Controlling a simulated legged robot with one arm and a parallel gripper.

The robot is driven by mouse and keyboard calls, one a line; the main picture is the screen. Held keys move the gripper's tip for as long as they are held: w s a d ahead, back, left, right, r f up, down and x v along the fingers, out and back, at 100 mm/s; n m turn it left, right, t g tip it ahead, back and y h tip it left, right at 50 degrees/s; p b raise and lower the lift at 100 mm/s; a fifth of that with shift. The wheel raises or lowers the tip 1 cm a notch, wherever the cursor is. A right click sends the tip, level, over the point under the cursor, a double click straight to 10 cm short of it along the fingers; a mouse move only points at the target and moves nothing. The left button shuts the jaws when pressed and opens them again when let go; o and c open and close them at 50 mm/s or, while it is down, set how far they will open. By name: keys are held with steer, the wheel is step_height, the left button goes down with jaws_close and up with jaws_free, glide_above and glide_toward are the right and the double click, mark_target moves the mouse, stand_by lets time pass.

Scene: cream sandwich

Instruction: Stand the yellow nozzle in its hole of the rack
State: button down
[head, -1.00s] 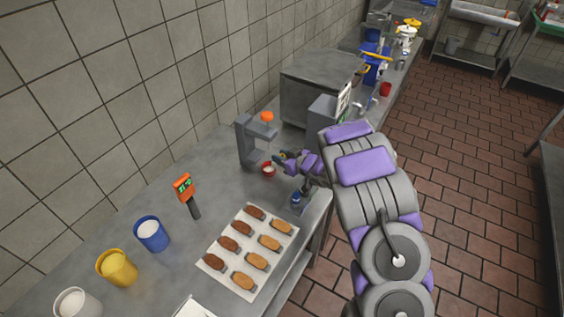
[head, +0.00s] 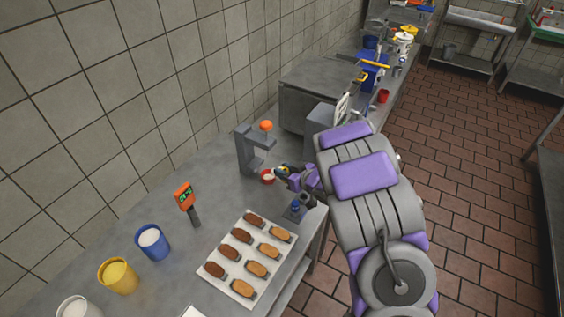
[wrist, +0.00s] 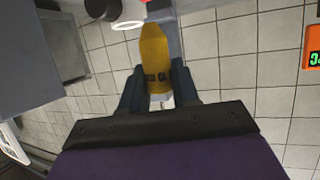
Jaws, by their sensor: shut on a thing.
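My gripper (wrist: 157,82) is shut on the yellow nozzle (wrist: 154,48), which lies between the two dark fingers in the wrist view. In the head view my gripper (head: 283,173) is over the counter, close to a small red cup (head: 267,178), and my arm hides part of this area. A small dark block (head: 293,216) near the counter's right edge, with a blue piece (head: 295,206) standing in it, looks like the rack. It is below my gripper in the picture and apart from it. Its holes are too small to make out.
A grey stand (head: 246,152) with an orange knob rises behind the red cup. A white tray (head: 233,287) of brown and tan pastries lies in front. The counter's edge is close on the right.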

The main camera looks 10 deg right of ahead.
steer(key=shift+s+p, duration=1.1)
steer(key=shift+s, duration=3.55)
steer(key=s+d+f, duration=0.4)
steer(key=d, duration=0.4)
steer(key=w, duration=0.5)
steer(key=w+d+b, duration=0.1)
steer(key=w, duration=0.4)
steer(key=w+d+f, duration=0.1)
steer(key=w, duration=0.4)
steer(key=shift+w+d+f, duration=0.1)
steer(key=shift+d, duration=0.1)
step_height(320, 180, down, 4)
steer(key=shift+w+r+b, duration=0.1)
steer(key=shift+r+b, duration=0.05)
steer(key=shift+b, duration=0.65)
steer(key=shift+r, duration=0.1)
steer(key=c, duration=0.8)
jaws_free()
